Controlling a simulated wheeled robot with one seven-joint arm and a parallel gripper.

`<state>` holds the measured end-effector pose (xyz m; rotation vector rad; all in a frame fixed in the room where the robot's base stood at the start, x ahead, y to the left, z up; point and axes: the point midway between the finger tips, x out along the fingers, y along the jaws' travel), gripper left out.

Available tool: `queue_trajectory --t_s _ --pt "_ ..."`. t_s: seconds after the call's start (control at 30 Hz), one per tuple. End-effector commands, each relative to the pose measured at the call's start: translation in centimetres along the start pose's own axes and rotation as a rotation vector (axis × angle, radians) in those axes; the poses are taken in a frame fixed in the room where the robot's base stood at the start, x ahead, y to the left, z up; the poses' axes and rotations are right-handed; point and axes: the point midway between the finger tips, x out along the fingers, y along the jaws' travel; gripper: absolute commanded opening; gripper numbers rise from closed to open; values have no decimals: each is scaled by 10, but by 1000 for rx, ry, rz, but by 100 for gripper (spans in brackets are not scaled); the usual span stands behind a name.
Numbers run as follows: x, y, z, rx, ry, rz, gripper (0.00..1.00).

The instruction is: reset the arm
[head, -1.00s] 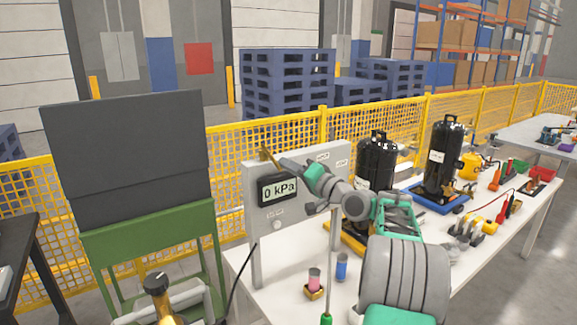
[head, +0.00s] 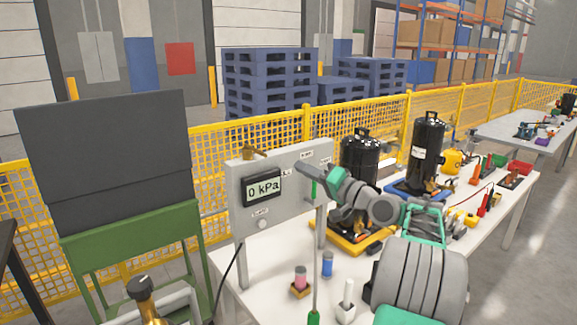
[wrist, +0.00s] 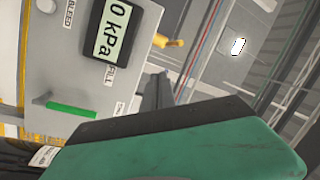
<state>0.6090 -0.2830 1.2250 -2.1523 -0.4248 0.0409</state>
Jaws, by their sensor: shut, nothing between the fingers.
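My gripper (head: 303,170) is shut and empty, in front of the right half of the grey gauge panel (head: 296,205). It points left, right of the dark display (head: 263,187), which reads 0 kPa. A brass valve (head: 252,153) sits on the panel's top edge, apart from the gripper. A green handle (head: 313,188) shows just below the gripper; I cannot tell if they touch. In the wrist view a teal part of my gripper fills the bottom, with the display (wrist: 112,30), green handle (wrist: 72,108) and brass valve (wrist: 168,42) beyond it.
The white table (head: 262,290) holds a pink-topped cup (head: 300,279), a blue cylinder (head: 327,265), a white holder (head: 346,305) and black tanks (head: 428,152). A green stand (head: 140,243) is at left. A yellow fence (head: 400,120) runs behind.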

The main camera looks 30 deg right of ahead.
Motion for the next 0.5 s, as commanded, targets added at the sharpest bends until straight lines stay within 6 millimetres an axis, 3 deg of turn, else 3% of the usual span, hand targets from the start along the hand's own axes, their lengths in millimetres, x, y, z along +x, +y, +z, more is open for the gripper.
queue_trajectory --t_s 0.17,0.5 --pt "-18 3 1 0 2 1 0" --pt "-20 2 1 0 1 0 0"
